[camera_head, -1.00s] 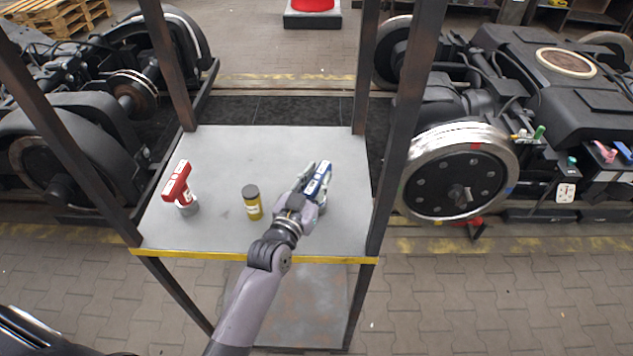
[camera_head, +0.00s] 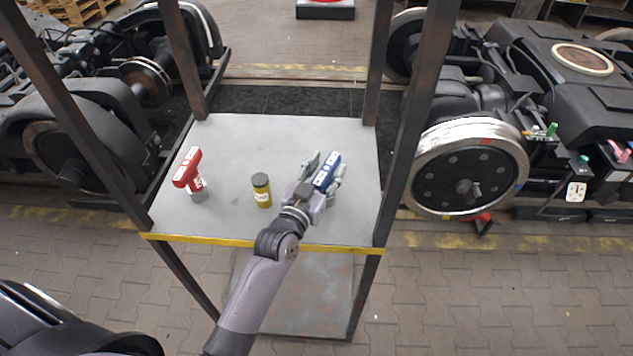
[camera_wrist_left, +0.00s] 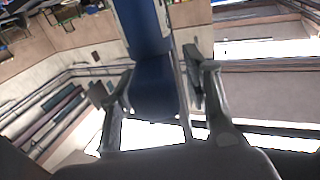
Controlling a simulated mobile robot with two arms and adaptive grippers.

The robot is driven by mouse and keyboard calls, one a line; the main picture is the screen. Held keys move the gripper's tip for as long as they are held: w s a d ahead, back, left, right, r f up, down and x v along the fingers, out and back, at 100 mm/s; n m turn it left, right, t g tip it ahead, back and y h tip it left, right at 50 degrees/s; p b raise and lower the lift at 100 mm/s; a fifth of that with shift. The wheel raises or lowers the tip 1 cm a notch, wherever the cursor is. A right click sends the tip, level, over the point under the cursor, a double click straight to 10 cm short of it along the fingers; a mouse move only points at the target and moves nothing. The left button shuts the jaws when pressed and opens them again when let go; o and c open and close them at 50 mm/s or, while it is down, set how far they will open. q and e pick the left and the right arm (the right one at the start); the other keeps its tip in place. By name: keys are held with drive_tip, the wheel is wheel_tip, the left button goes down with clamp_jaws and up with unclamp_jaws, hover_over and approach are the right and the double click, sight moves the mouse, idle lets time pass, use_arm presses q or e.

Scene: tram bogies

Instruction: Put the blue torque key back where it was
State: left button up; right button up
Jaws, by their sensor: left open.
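The blue torque key (camera_head: 327,173) stands at the right side of the grey shelf top (camera_head: 230,140). It also shows large between the fingers in the left wrist view (camera_wrist_left: 152,75). My left gripper (camera_head: 324,168) is open, with one finger on each side of the key; gaps show beside it in the left wrist view (camera_wrist_left: 158,88). The key's lower part is hidden by the gripper. My right gripper is not in view.
A red torque key (camera_head: 188,172) stands at the shelf's left. A yellow container with a dark cap (camera_head: 261,190) stands in the middle. Dark posts (camera_head: 410,130) frame the shelf. A bogie wheel (camera_head: 468,170) is to the right.

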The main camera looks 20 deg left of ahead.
use_arm(q)
drive_tip(key=s+a+b, duration=0.1)
drive_tip(key=s+b, duration=0.1)
drive_tip(key=s, duration=0.9)
drive_tip(key=shift+s, duration=0.4)
drive_tip(key=shift+f, duration=0.1)
